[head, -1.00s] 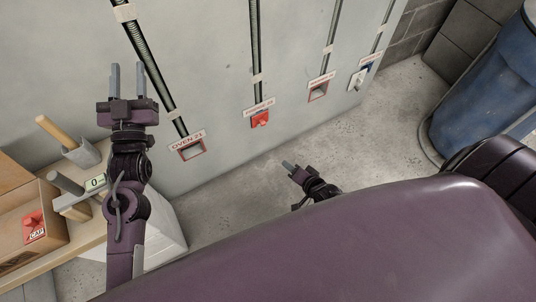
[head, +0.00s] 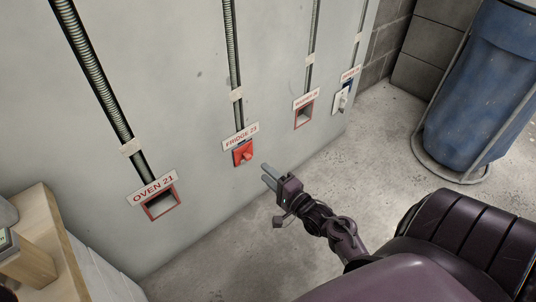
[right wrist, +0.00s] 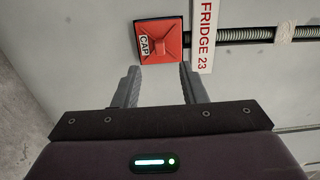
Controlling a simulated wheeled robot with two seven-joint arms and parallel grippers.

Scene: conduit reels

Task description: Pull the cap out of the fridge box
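The red cap (head: 244,154) sits in the fridge box on the wall, below the label FRIDGE 23 (head: 241,137). In the right wrist view the cap (right wrist: 159,41) shows a raised grip and a CAP tag, and it lies just beyond the fingertips. My right gripper (head: 268,174) is in front of the wall, to the right of the cap and a little below it. Its two fingers are apart with nothing between them in the right wrist view (right wrist: 160,72). The cap looks clear of the fingers. My left gripper is out of view.
The open oven box (head: 161,203) is on the wall to the left. Another open red-framed box (head: 303,115) and a white switch (head: 341,100) are to the right. A blue barrel (head: 480,85) stands at the right. A wooden bench (head: 45,230) is at the lower left. The floor between is clear.

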